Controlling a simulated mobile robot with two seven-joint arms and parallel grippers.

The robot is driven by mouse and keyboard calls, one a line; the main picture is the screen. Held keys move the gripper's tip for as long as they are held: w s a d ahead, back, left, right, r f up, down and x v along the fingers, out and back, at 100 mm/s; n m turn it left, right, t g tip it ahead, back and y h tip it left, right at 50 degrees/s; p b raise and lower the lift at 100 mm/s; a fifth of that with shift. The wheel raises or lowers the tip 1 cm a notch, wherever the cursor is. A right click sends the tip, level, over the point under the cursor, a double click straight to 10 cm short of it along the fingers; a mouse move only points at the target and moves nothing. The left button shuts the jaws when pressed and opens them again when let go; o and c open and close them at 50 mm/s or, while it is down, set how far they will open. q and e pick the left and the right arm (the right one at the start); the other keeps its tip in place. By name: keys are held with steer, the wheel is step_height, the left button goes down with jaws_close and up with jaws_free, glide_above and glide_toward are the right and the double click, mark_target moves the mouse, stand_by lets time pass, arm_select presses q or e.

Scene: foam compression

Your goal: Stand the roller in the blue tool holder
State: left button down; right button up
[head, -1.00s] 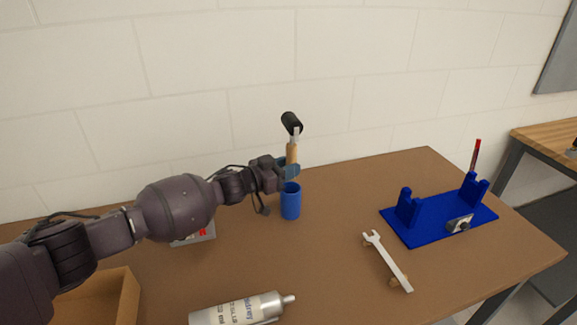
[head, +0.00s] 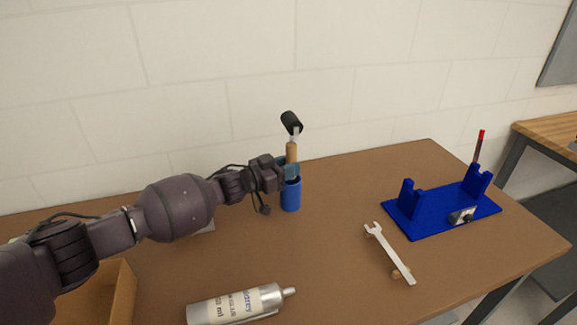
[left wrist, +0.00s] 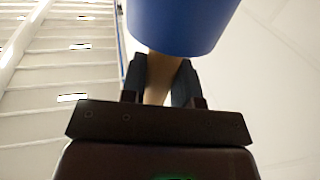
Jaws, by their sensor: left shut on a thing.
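The roller has a black head (head: 291,122) at the top and a wooden handle (head: 291,152) below, and stands nearly upright. My left gripper (head: 290,170) is shut on the handle, just above the blue tool holder (head: 290,197). In the left wrist view, the fingers (left wrist: 160,80) close on both sides of the handle (left wrist: 159,78), and the blue holder (left wrist: 182,25) fills the top. The handle's lower end is hidden by the holder; how deep it sits inside I cannot tell. My right gripper is not in view.
A blue rack (head: 440,212) stands at the right, with a red-tipped tool behind it. A wrench (head: 392,252) lies in front of the rack. A silver bottle (head: 240,304) lies near the front. A cardboard box (head: 120,290) is at the lower left. The wall is close behind the holder.

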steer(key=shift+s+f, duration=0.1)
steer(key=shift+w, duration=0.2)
arm_select(q)
steer(key=shift+f, duration=0.15)
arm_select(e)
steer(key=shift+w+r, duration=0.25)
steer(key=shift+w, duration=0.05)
arm_select(q)
steer(key=shift+f, duration=0.15)
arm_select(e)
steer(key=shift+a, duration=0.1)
arm_select(q)
steer(key=shift+f, duration=0.2)
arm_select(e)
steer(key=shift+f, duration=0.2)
arm_select(q)
steer(key=shift+f+b, duration=0.5)
steer(key=shift+b, duration=0.05)
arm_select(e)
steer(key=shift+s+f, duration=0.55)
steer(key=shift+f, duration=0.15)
arm_select(q)
steer(key=shift+f, duration=0.3)
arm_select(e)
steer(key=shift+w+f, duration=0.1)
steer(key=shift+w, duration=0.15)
arm_select(q)
steer(key=shift+s, duration=0.1)
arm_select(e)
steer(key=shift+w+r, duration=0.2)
